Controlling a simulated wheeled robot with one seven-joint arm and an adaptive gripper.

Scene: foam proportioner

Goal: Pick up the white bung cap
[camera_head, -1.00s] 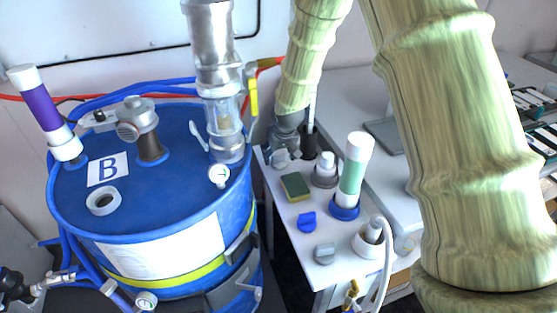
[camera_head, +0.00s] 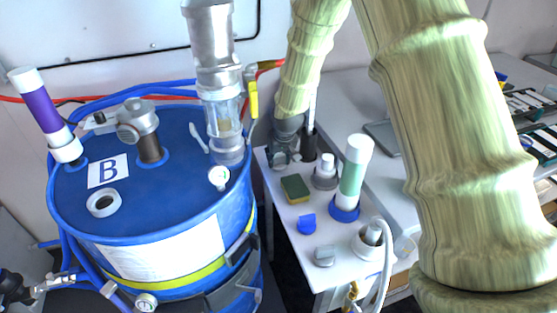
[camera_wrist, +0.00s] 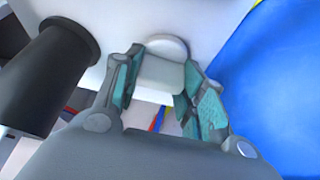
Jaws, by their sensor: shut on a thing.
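My gripper (camera_head: 281,163) is at the back left of the white side table (camera_head: 283,221), close to the blue drum (camera_head: 180,202). In the wrist view, my gripper (camera_wrist: 163,88) has its two teal-padded fingers shut on the white bung cap (camera_wrist: 160,72), one on each side of its body. The rounded top of the cap shows beyond the fingers. In the head view the cap is mostly hidden by my gripper. I cannot tell whether the cap still touches the table.
A dark cylinder (camera_head: 309,145) stands close to the right of my gripper. A white knobbed fitting (camera_head: 325,174), a green sponge (camera_head: 295,188), a blue block (camera_head: 307,224), a grey block (camera_head: 325,255) and a green-and-white tube (camera_head: 354,170) occupy the table. The drum rises at left.

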